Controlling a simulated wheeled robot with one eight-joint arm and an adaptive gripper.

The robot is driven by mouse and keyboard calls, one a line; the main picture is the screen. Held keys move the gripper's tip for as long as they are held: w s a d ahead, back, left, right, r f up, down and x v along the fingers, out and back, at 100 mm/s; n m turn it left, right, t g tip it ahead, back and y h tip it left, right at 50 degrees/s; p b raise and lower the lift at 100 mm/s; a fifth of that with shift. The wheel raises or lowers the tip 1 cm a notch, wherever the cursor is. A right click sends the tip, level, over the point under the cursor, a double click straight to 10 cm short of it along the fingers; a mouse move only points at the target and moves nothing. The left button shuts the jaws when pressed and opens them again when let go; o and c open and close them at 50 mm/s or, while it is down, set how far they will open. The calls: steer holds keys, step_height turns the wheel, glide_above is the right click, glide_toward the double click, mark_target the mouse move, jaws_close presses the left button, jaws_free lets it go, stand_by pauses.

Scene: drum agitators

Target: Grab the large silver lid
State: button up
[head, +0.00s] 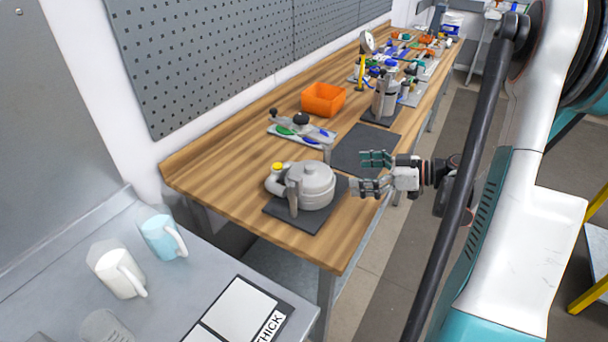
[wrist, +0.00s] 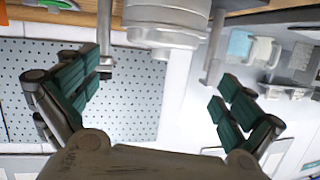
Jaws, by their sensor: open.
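A large silver-grey round lid (head: 314,174) sits on top of a squat round vessel (head: 316,197) on a dark mat near the front end of the wooden bench. The vessel has a bracket at its front left and a yellow cap beside it. My gripper (head: 362,172) is just right of the vessel, fingers spread and pointing toward it, apart from the lid and empty. In the wrist view, the picture is upside down; the grey round body (wrist: 168,22) shows at the top edge, beyond the open teal-padded fingers (wrist: 160,88).
An empty dark mat (head: 365,150) lies behind my gripper. A metal fixture (head: 300,130), an orange bin (head: 323,99) and a silver cylinder (head: 385,98) stand farther back.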

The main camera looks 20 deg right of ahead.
steer(key=s+d, duration=0.1)
steer(key=n+b, duration=0.1)
steer(key=b, duration=0.1)
glide_toward(316, 169)
steer(key=shift+t+y, duration=0.4)
steer(key=w+a+f, duration=0.2)
steer(key=w, duration=0.1)
steer(key=shift+a+f, duration=0.15)
steer(key=shift+a, duration=0.05)
steer(key=shift+b+x, duration=1.25)
steer(key=shift+x, duration=1.45)
steer(key=shift+s, duration=0.1)
steer(key=shift+c, duration=0.6)
steer(key=c, duration=1)
steer(key=shift+c, duration=0.2)
